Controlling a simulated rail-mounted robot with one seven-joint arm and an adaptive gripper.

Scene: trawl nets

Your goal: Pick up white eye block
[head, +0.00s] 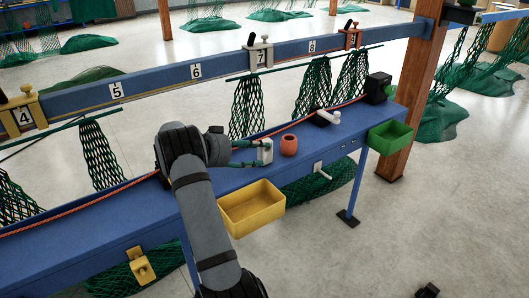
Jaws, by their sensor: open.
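A small white block (265,152), which looks like the white eye block, stands upright on the blue bench (120,222). My gripper (257,153) reaches in from the left at bench height, and its greenish fingers are open. The fingertips are at the left side of the white block, one on the far side and one on the near side. I cannot tell whether they touch it.
An orange-red round pot (289,145) stands close to the right of the block. Beyond it lies a black-and-white piece (325,118). A yellow bin (252,208) and a green bin (390,136) hang at the bench's front. Nets (246,107) hang behind.

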